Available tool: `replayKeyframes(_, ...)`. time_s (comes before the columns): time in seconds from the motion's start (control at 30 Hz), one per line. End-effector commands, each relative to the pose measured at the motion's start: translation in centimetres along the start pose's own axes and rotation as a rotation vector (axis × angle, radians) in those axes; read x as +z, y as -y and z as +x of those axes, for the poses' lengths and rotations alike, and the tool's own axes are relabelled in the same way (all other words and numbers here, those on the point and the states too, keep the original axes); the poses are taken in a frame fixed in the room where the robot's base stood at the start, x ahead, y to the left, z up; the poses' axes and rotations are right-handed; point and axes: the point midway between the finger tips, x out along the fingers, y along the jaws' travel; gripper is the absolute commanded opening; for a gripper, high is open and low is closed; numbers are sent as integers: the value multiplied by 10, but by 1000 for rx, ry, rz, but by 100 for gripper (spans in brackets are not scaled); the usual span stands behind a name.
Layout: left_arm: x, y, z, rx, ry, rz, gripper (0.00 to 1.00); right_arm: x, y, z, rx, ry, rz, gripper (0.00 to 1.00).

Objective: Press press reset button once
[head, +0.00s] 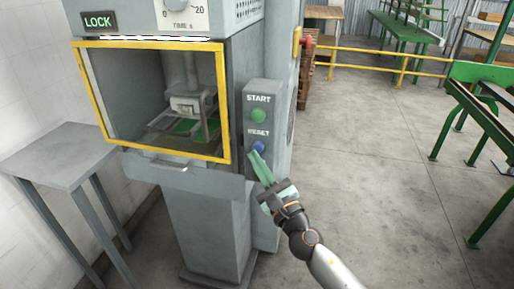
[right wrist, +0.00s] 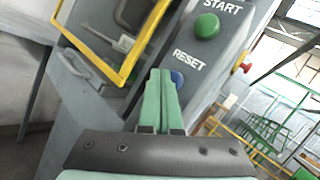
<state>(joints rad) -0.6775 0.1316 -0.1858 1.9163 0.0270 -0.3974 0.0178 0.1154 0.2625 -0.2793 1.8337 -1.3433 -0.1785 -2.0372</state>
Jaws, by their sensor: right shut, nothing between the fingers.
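The blue reset button (head: 258,147) sits on the grey control panel under the RESET label, below the green start button (head: 258,116). My right gripper (head: 254,154) is shut and empty, its green fingertips just below and beside the reset button in the head view. In the right wrist view the fingertips (right wrist: 162,74) partly cover the blue button (right wrist: 177,78), whose right side shows past them. I cannot tell whether the fingertips touch it. The start button (right wrist: 206,26) is farther up the panel. My left gripper is not in view.
The machine has a yellow-framed window (head: 228,110), a handle (head: 171,165) below it and a LOCK sign (head: 98,21). A red knob (head: 307,42) is on its right side. A grey side table (head: 70,152) stands at left. The floor at right is open, with green benches beyond.

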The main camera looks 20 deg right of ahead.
Motion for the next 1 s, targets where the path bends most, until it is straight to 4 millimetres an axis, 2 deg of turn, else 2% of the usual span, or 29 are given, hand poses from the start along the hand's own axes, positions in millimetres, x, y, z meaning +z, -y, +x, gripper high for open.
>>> replayKeyframes(0.37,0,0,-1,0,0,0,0,2,-2,-2,0,1,1,0)
replayKeyframes(0.8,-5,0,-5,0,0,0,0,23,-23,-31,2,1,1,0)
replayKeyframes(1.0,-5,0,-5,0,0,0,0,27,-27,-36,0,0,0,0)
